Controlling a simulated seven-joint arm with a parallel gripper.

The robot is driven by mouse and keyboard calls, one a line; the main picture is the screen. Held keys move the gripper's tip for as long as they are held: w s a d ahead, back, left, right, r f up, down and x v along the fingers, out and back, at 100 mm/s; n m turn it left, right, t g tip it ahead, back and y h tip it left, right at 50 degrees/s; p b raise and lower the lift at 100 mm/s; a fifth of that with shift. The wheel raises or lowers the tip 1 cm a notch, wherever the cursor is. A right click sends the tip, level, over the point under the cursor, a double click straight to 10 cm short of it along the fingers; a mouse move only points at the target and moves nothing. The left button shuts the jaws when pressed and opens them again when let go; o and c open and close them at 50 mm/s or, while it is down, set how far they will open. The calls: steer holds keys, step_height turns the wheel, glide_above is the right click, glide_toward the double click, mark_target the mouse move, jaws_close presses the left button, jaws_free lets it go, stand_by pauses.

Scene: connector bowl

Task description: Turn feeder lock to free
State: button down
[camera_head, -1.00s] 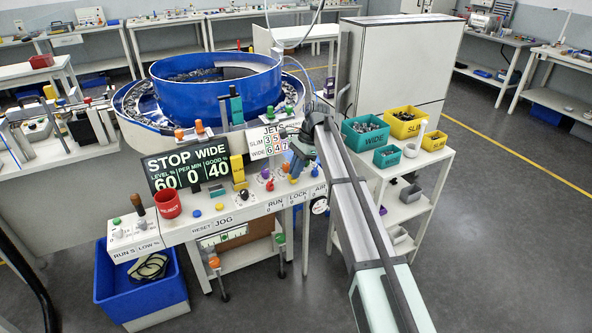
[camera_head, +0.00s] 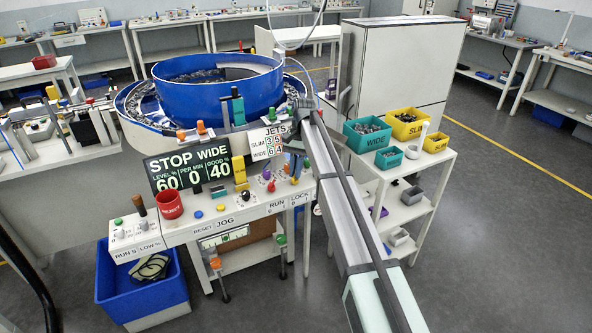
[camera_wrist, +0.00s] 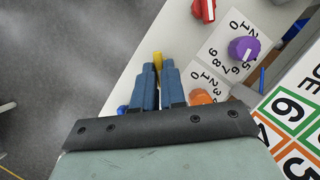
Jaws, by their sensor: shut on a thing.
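A narrow yellow knob (camera_wrist: 157,58), taken as the feeder lock, stands at the edge of the white control panel. In the head view the yellow knob (camera_head: 293,181) is small, above the LOCK 0 1 label. My gripper (camera_wrist: 157,72) has its two blue fingers on either side of it, shut on its end. In the head view my gripper (camera_head: 298,165) comes from above and is partly hidden by my arm. The knob's exact setting is too small to read.
A purple dial (camera_wrist: 244,48), an orange dial (camera_wrist: 201,97) and a red knob (camera_wrist: 207,10) stand close to the fingers. A red cup (camera_head: 169,206) stands at the panel's left. The blue feeder bowl (camera_head: 215,95) is behind. The JETS sign (camera_head: 272,141) is near my wrist.

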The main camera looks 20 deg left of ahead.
steer(key=shift+f, duration=0.1)
stand_by(0.4)
steer(key=c, duration=1.2)
jaws_free()
